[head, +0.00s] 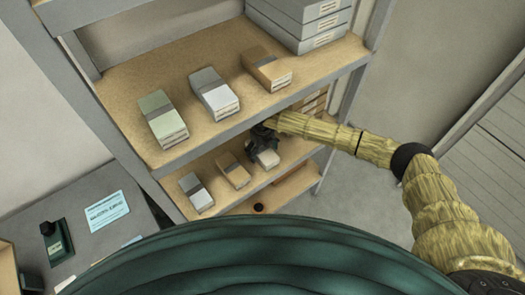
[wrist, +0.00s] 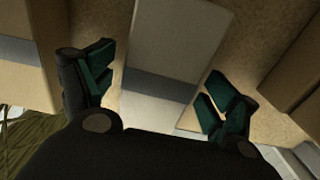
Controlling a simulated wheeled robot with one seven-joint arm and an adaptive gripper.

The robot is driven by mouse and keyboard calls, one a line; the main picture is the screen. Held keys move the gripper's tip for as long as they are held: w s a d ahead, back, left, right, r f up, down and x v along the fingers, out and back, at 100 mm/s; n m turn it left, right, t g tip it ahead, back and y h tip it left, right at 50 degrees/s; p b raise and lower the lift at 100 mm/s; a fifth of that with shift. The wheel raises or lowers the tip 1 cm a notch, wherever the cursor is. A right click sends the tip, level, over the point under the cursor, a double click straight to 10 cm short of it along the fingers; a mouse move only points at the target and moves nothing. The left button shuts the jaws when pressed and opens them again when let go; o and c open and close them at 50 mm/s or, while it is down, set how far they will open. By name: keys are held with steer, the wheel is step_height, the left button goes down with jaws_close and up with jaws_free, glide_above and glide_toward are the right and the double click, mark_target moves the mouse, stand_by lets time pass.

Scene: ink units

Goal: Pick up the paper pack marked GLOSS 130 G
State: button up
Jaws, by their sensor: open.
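Small paper packs stand on two shelf levels in the head view, and none of their markings can be read, so I cannot tell which is GLOSS 130 G. The upper level holds a greenish pack (head: 157,112), a white pack (head: 211,88) and a tan pack (head: 264,65). The lower level holds a white pack with a grey band (head: 194,186), a tan pack (head: 233,171) and a white pack (head: 268,159) partly hidden under my gripper (head: 263,141). In the wrist view, my open gripper (wrist: 160,72) has its fingers on either side of a white, grey-banded pack (wrist: 175,40), with gaps showing.
The upper shelf (head: 180,157) overhangs the lower level close to my arm. Grey boxes (head: 310,22) stand at the upper right, and brown boxes (head: 315,103) sit deeper below. A desk at left holds a blue card (head: 107,211) and a green object (head: 56,243).

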steer(key=shift+c, duration=0.5)
steer(key=c, duration=1.3)
